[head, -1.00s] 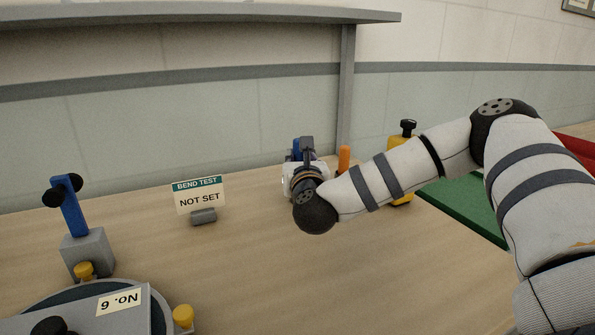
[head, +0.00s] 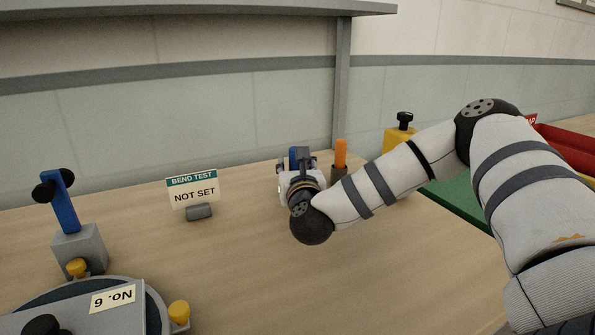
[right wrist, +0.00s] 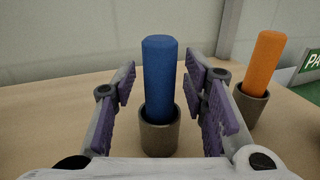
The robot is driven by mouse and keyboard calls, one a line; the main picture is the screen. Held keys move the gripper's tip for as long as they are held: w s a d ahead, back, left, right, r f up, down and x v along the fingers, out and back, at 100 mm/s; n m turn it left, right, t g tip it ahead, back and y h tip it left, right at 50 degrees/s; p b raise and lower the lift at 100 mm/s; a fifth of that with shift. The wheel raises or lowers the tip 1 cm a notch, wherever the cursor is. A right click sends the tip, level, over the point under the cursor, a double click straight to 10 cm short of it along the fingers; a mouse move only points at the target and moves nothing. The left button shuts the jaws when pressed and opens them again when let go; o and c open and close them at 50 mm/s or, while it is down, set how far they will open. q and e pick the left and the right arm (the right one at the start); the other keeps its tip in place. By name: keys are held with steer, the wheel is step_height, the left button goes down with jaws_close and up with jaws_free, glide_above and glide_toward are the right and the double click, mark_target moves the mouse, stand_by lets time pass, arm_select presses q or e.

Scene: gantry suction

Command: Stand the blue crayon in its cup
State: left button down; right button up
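The blue crayon (right wrist: 160,75) stands upright in a grey cup (right wrist: 160,131), as my right wrist view shows. My right gripper (right wrist: 165,85) is open, with a purple-padded finger on each side of the crayon and a gap to it on both sides. In the head view my right gripper (head: 298,162) is at the back of the table, largely hiding the blue crayon (head: 294,155) and hiding its cup. My left gripper is not in view.
An orange crayon (head: 340,154) stands in its own cup (head: 339,174) just right of the gripper. A yellow object with a black knob (head: 404,121) stands further right. A "NOT SET" sign (head: 194,191) and a blue-armed fixture (head: 64,205) are to the left. The middle table is clear.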

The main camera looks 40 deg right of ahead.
steer(key=v, duration=1.2)
